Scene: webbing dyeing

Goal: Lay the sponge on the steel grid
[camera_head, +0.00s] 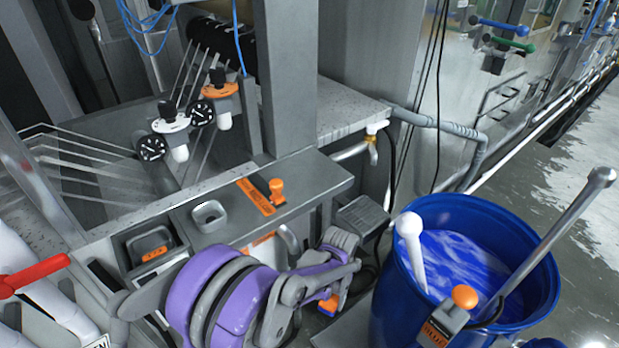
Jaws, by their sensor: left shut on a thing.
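My left gripper (326,284) is at the end of the purple and grey arm, low in the middle of the view. It is shut on a small orange thing that looks like the sponge (328,305), mostly hidden by the fingers and wrist. A grey ribbed piece that looks like the steel grid (363,214) lies at the right end of the bench, above and to the right of the gripper. The sponge is apart from it. My right gripper is not in view.
A blue barrel (392,290) of blue liquid, with a white-headed rod and a steel rod, stands at the right. The metal bench (318,182) carries an orange knob (277,190), a small cup (210,215) and a dark tray (128,242). Dials and a red handle (38,273) are left.

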